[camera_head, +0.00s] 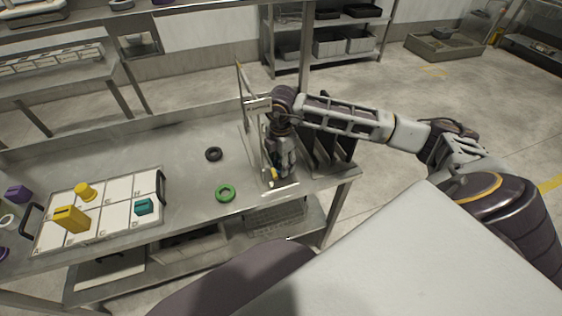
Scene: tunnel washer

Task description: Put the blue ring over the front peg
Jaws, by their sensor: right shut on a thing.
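My right gripper (275,178) points down at the right end of the steel table, beside a stand with a small sign (258,104). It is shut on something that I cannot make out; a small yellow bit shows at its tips. I see no clearly blue ring, and the front peg cannot be told apart behind and around the gripper. A black ring (213,149) lies farther back. My left gripper is not in view.
A white sectioned tray (117,216) with black handles holds yellow and teal pieces at the left. A purple block (18,193) and a white ring (3,224) lie beyond it. The table (185,185) is bare between tray and rings. Dark upright panels stand right of the gripper.

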